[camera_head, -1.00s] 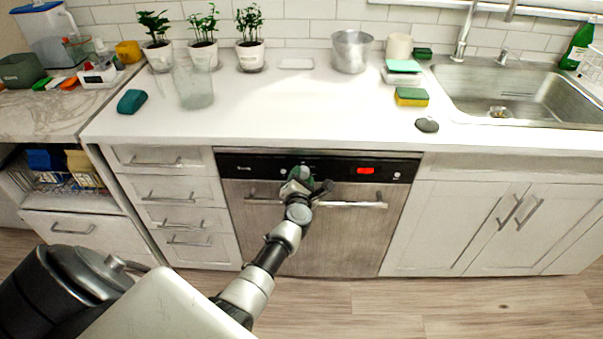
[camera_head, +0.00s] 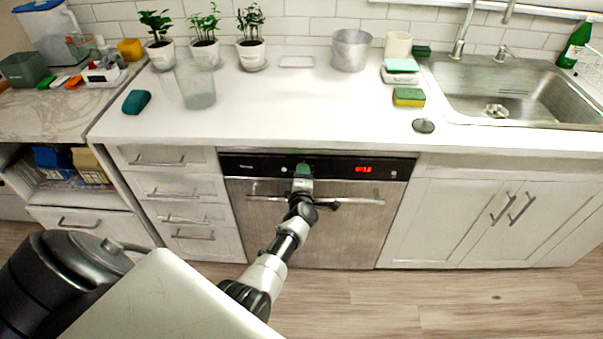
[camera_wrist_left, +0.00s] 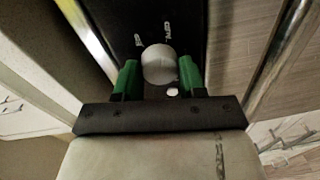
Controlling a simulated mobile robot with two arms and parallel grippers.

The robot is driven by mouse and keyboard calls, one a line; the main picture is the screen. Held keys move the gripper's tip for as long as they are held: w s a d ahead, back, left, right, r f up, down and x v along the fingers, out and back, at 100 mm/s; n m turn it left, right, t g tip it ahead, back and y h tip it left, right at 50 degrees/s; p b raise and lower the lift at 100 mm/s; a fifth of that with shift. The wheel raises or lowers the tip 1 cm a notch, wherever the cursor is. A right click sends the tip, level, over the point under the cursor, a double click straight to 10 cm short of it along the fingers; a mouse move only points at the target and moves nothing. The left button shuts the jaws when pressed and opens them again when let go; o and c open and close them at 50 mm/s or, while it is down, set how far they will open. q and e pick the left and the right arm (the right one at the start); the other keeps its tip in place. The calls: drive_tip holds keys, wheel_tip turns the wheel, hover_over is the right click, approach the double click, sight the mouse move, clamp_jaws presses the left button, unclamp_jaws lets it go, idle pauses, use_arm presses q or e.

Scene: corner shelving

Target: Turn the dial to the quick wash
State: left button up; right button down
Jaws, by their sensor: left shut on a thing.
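The dishwasher (camera_head: 345,225) stands under the counter, with a black control panel (camera_head: 235,165) along its top. My left gripper (camera_head: 303,170) is at the middle of this panel and covers the dial in the head view. In the left wrist view the dial (camera_wrist_left: 159,63) is a round, pale knob. The green fingertips of my left gripper (camera_wrist_left: 158,80) stand on both sides of it, shut on it. Small white marks sit on the panel beside the dial, too blurred to read. My right gripper is in neither view.
The dishwasher's bar handle (camera_head: 355,201) runs just below the panel, close to my left wrist. A red display (camera_head: 363,169) is lit right of the gripper. Drawers (camera_head: 180,190) and sink cupboards (camera_head: 465,215) flank the dishwasher. The floor (camera_head: 400,300) in front is clear.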

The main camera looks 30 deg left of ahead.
use_arm(q)
drive_tip(key=shift+d+m+y+p, duration=0.1)
drive_tip(key=shift+m+y+p, duration=0.25)
drive_tip(key=shift+m, duration=3.05)
drive_tip(key=shift+d+m+y+p, duration=0.15)
drive_tip(key=shift+m+p, duration=0.35)
drive_tip(key=shift+m, duration=2.9)
drive_tip(key=o, duration=0.9)
drive_tip(key=shift+w+a, duration=0.1)
